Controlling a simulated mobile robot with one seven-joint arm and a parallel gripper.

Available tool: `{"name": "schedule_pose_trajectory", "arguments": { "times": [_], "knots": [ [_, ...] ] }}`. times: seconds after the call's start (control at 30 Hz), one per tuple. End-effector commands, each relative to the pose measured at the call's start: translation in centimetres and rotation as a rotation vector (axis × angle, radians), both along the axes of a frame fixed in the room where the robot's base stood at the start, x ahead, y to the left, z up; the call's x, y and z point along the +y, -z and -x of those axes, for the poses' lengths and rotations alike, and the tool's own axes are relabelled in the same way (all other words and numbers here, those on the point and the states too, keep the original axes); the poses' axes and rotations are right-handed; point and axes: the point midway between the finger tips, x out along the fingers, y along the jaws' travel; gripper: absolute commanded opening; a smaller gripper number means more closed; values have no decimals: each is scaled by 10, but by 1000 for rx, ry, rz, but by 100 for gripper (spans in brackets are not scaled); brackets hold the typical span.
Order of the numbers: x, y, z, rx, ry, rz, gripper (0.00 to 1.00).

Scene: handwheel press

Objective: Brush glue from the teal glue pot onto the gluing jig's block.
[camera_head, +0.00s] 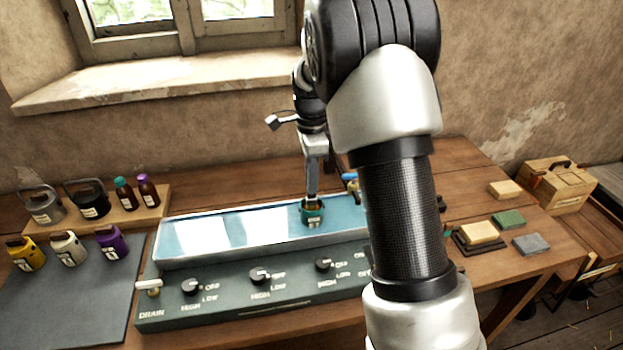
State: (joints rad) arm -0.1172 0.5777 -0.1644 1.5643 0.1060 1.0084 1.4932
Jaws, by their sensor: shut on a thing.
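The teal glue pot (313,217) is in the long water-filled trough of the grey-green heater, right of its middle. It has a pale label and a brown part at its top. My gripper (312,196) points straight down with its fingertips at the pot's top, shut on it; the fingers hide the exact grip. Whether the pot rests on the trough's floor cannot be told. The gluing jig (465,243) appears to be the dark base at the right, with a tan block (480,231) on it. No brush can be clearly made out.
The heater (225,305) has several knobs and a drain lever (149,287). Yellow (27,258), white (68,250) and purple (112,243) pots stand left, before a wooden rack (150,212) of containers. Loose blocks (508,218) lie right. My arm hides the heater's right end.

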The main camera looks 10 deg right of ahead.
Motion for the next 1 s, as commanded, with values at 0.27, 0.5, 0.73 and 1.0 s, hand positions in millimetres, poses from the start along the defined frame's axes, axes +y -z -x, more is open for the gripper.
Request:
{"name": "schedule_pose_trajectory", "arguments": {
  "times": [0.27,0.5,0.73,1.0],
  "knots": [
    [0,-1,0,0,0,0,0],
    [0,-13,0,-1,0,0,0],
    [0,-30,0,-1,0,0,0],
    [0,-49,0,-1,0,0,0]
  ]
}}
